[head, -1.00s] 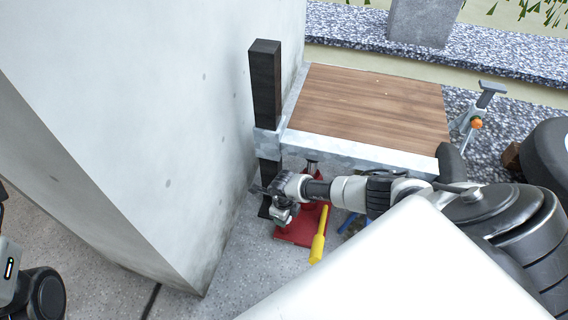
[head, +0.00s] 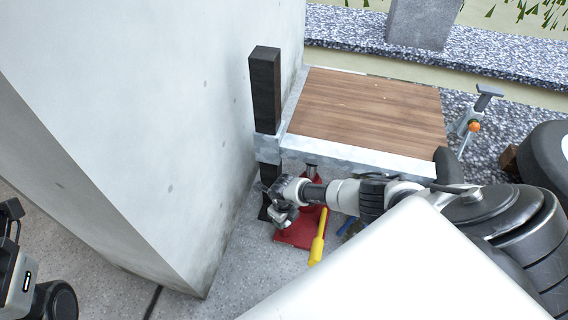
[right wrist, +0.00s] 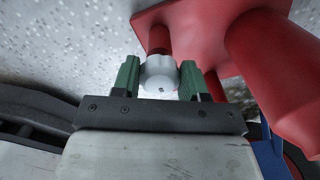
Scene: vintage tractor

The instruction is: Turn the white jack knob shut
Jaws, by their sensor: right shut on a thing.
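The white jack knob (right wrist: 160,74) sits at the end of a short red stem on the red jack (right wrist: 190,35). In the right wrist view my right gripper (right wrist: 160,80) has its two green fingers on either side of the knob and is shut on it. In the head view my right gripper (head: 278,214) is low beside the red jack (head: 296,236), near the wall's foot; the knob cannot be made out there. Part of my left arm shows at the left edge, but its gripper cannot be made out.
A yellow handle (head: 318,240) slopes beside the jack. A wood-topped platform (head: 365,110) with a metal rim is above and behind it. A black post (head: 265,90) and a pale concrete wall (head: 170,130) stand on the left. A tyre (head: 545,160) is at the right.

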